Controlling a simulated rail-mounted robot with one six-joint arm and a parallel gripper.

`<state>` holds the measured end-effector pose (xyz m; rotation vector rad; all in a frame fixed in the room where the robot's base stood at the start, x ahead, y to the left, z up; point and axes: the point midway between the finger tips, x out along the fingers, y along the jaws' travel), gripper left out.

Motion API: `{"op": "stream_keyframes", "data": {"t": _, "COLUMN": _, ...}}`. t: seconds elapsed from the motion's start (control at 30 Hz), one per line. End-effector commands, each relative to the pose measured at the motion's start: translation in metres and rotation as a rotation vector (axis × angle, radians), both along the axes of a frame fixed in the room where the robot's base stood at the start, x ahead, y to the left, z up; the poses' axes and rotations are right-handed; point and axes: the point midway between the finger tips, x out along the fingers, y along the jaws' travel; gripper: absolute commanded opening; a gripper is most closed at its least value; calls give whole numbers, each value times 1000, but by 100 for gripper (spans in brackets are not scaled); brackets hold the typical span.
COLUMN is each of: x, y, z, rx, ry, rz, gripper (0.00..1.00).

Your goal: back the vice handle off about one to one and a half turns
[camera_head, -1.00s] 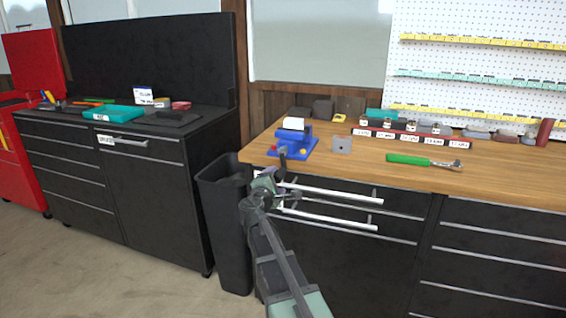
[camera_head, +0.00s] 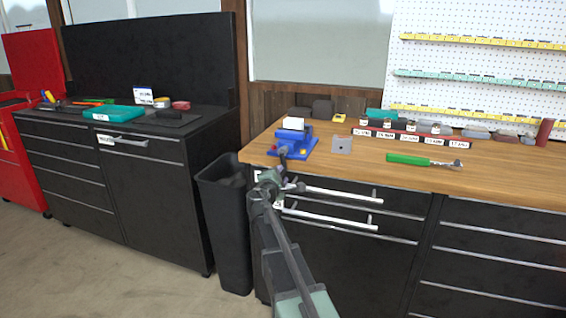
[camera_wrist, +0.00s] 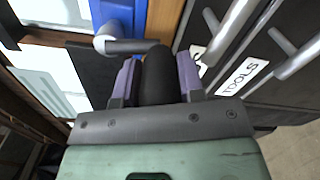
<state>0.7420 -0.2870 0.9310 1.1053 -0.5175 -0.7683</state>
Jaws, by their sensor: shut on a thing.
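The blue vice (camera_head: 303,146) stands at the front left corner of the wooden bench, with a white block (camera_head: 293,123) at its top. In the wrist view, part of its blue body (camera_wrist: 117,14) shows at the top. The vice handle has a grey crank arm (camera_wrist: 128,46) running sideways from a round hub to a dark grip (camera_wrist: 158,80). My gripper (camera_head: 271,176) is just in front of the vice at the bench edge. In the wrist view, the purple fingers of my gripper (camera_wrist: 158,84) are shut on the dark grip, one on each side.
Drawer fronts with long bar handles (camera_head: 330,193) lie just below and right of my gripper. A black bin (camera_head: 225,220) stands to the left. A grey plate (camera_head: 341,145), a green-handled ratchet (camera_head: 422,161) and a red labelled rack (camera_head: 410,136) are on the bench.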

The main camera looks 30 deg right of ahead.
Motion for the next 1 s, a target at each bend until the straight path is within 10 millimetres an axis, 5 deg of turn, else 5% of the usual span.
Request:
{"op": "stream_keyframes", "data": {"t": 0.47, "x": -1, "y": 0, "z": 1, "rx": 0, "ry": 0, "rz": 0, "gripper": 17}}
{"op": "stream_keyframes", "data": {"t": 0.7, "x": -23, "y": -18, "z": 20, "rx": -1, "ry": 1, "rz": -1, "gripper": 16}}
{"op": "stream_keyframes", "data": {"t": 1.0, "x": -25, "y": -21, "z": 21, "rx": -1, "ry": 0, "rz": 1, "gripper": 16}}
